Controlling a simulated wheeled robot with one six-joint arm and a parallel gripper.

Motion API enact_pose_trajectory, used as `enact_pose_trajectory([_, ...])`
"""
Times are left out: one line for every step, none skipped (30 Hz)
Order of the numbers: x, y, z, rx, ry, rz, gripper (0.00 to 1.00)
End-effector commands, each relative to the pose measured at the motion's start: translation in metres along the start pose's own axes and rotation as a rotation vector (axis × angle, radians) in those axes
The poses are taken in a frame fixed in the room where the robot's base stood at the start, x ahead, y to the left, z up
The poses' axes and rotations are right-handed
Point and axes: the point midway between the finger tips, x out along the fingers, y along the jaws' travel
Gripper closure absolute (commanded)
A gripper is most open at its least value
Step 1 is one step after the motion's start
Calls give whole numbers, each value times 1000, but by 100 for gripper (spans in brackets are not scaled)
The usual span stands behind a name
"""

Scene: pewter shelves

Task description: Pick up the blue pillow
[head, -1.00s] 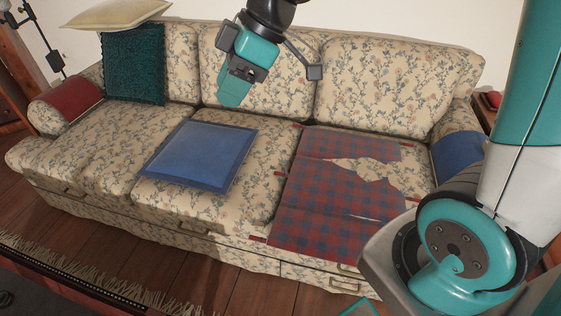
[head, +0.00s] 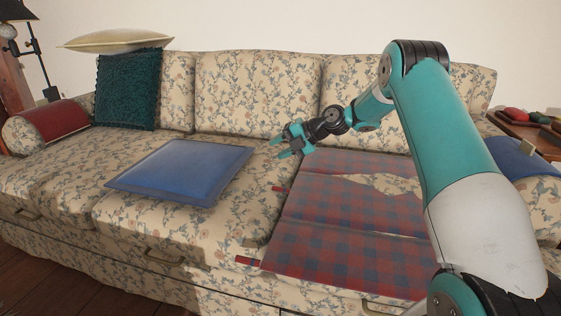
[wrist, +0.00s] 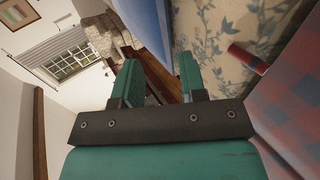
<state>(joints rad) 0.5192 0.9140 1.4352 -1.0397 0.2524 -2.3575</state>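The blue pillow (head: 183,171) lies flat on the middle seat of the floral sofa in the head view. Part of its blue side (wrist: 148,22) shows at the top of the wrist view. My gripper (head: 283,147) is to the right of the pillow, above the sofa seat, with its fingers pointing left. In the wrist view the two teal fingers (wrist: 160,82) stand apart with nothing between them. The gripper appears apart from the pillow.
A red-and-blue plaid blanket (head: 335,240) covers the right seat. A dark green pillow (head: 127,90) leans at the left, with a cream pillow (head: 118,39) on top. A side table (head: 535,140) stands at the far right. The left seat is clear.

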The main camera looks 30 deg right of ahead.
Motion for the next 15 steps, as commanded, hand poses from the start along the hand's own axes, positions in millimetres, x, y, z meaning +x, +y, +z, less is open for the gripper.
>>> enact_pose_trajectory([0, -1, 1, -5, -1, 2, 62])
enact_pose_trajectory([0, 0, 1, -7, -2, 2, 62])
enact_pose_trajectory([-1, 0, 1, -6, -1, 2, 62])
enact_pose_trajectory([-1, 1, 1, -6, -1, 1, 62])
enact_pose_trajectory([-1, 1, 1, -5, -1, 1, 62])
enact_pose_trajectory([-1, 1, 0, -5, -1, 1, 62])
enact_pose_trajectory([-1, 1, 0, -5, -1, 1, 62])
enact_pose_trajectory([0, 1, 0, -4, -1, 1, 62])
enact_pose_trajectory([0, 0, 0, -4, 0, 0, 62])
enact_pose_trajectory([1, 0, 0, -4, 0, 0, 62])
enact_pose_trajectory([2, 0, 0, -4, 0, 0, 62])
enact_pose_trajectory([4, 0, 0, -4, 0, 0, 62])
enact_pose_trajectory([7, 0, 0, -4, 0, 0, 62])
enact_pose_trajectory([10, -1, 0, -4, 0, 0, 62])
enact_pose_trajectory([16, -1, 0, -4, 1, 0, 62])
